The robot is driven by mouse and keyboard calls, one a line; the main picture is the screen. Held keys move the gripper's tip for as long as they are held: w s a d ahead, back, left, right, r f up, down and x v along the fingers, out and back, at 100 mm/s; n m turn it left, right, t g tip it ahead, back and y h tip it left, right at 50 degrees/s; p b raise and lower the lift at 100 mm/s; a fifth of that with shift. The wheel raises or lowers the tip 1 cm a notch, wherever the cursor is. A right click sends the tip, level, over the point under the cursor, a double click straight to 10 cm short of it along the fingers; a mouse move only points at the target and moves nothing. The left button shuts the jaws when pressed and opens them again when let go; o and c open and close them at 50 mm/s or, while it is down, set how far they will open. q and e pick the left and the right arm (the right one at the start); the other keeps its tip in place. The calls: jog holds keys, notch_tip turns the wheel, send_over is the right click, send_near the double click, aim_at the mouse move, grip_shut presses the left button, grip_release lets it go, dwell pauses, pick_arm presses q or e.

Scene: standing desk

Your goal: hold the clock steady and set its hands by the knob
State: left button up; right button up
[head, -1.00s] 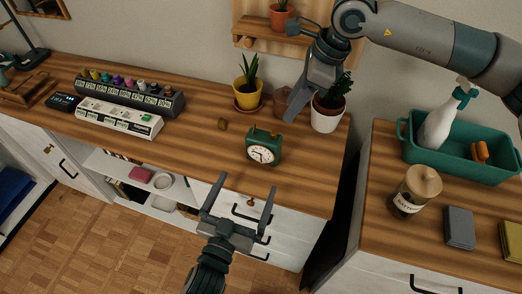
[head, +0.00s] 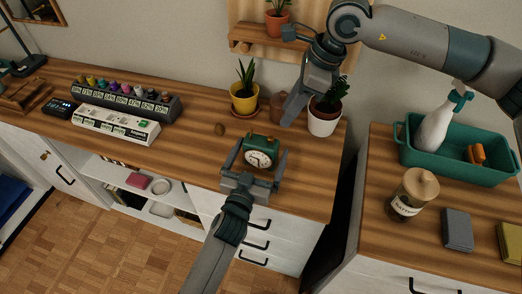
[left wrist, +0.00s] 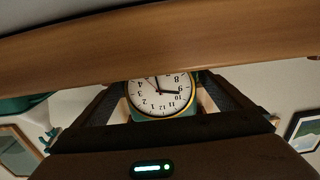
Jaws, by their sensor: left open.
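The green clock (head: 259,148) with a round white face stands upright on the wooden desk. It also shows upside down in the left wrist view (left wrist: 159,96), with its hands and numerals visible. My left gripper (head: 257,155) is open, with one finger on each side of the clock. A gap shows at least on the right side; I cannot tell whether either finger touches. My right gripper (head: 293,108) hangs behind and right of the clock, apart from it. Its fingers overlap in the picture, so its opening is unclear. I cannot make out the clock's knob.
Potted plants (head: 244,97) (head: 325,116) stand behind the clock, the right one close to my right gripper. A labelled rack (head: 130,101) and a white strip (head: 115,124) sit farther left. The desk's front edge is near.

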pick_arm(q)
jog(key=shift+w, duration=0.25)
jog(key=shift+c, duration=0.6)
jog(key=c, duration=1.2)
pick_arm(e)
jog(key=shift+o, duration=0.2)
pick_arm(q)
jog(key=shift+c, duration=0.2)
pick_arm(e)
notch_tip(320, 180, up, 3)
jog(key=n+h, duration=0.4)
jog(key=n, duration=0.8)
send_over(271, 138)
jog(key=shift+w+a+r+g, duration=0.1)
jog(key=shift+w+a+g, duration=0.1)
jog(key=shift+g, duration=0.2)
jog(key=shift+s+d+f, duration=0.1)
jog(key=shift+d+f, duration=0.05)
jog(key=shift+f, duration=5.9)
